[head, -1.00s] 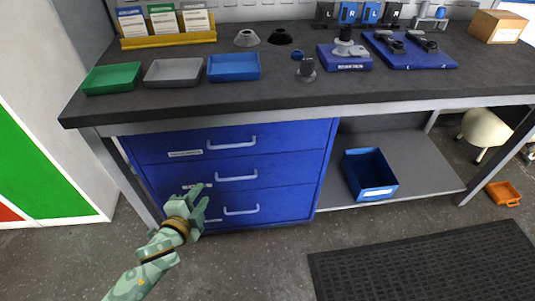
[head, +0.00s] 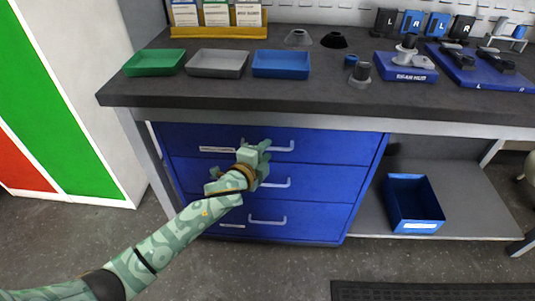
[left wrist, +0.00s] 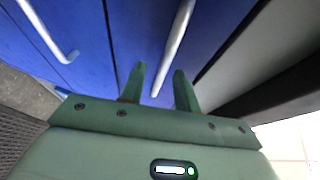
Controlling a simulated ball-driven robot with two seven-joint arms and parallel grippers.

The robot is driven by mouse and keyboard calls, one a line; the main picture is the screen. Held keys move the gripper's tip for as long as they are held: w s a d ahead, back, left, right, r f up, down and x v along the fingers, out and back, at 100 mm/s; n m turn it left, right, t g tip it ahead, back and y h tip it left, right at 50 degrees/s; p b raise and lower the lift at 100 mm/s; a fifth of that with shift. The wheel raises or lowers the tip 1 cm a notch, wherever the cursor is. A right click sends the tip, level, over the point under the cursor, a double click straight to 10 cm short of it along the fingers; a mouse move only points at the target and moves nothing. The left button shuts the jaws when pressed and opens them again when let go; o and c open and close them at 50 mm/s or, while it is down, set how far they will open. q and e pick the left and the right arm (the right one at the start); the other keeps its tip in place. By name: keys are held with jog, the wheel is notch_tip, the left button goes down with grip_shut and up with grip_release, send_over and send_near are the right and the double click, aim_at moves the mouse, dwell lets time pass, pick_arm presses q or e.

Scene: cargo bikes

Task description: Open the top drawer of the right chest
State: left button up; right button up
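One blue chest (head: 180,180) with three drawers stands under the bench; no second chest shows. Its top drawer (head: 330,146) is closed, with a pale bar handle (head: 284,147) partly behind my gripper. My left gripper (head: 257,153) is in front of the top drawer, near the left end of that handle. In the left wrist view my left gripper (left wrist: 159,70) has its two fingers apart. The near part of a handle bar (left wrist: 174,48) shows between and beyond the fingertips; I cannot tell whether they touch it. My right gripper is not in view.
The dark bench top (head: 300,98) overhangs the chest and carries green, grey and blue trays. A blue bin (head: 413,203) sits on the low shelf to the right. A bench leg (head: 142,160) stands left of the chest.

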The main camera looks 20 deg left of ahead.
pick_arm(q)
jog(key=shift+w, duration=0.4)
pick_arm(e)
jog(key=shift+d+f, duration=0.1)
pick_arm(q)
grip_shut()
jog(key=shift+s, duration=0.1)
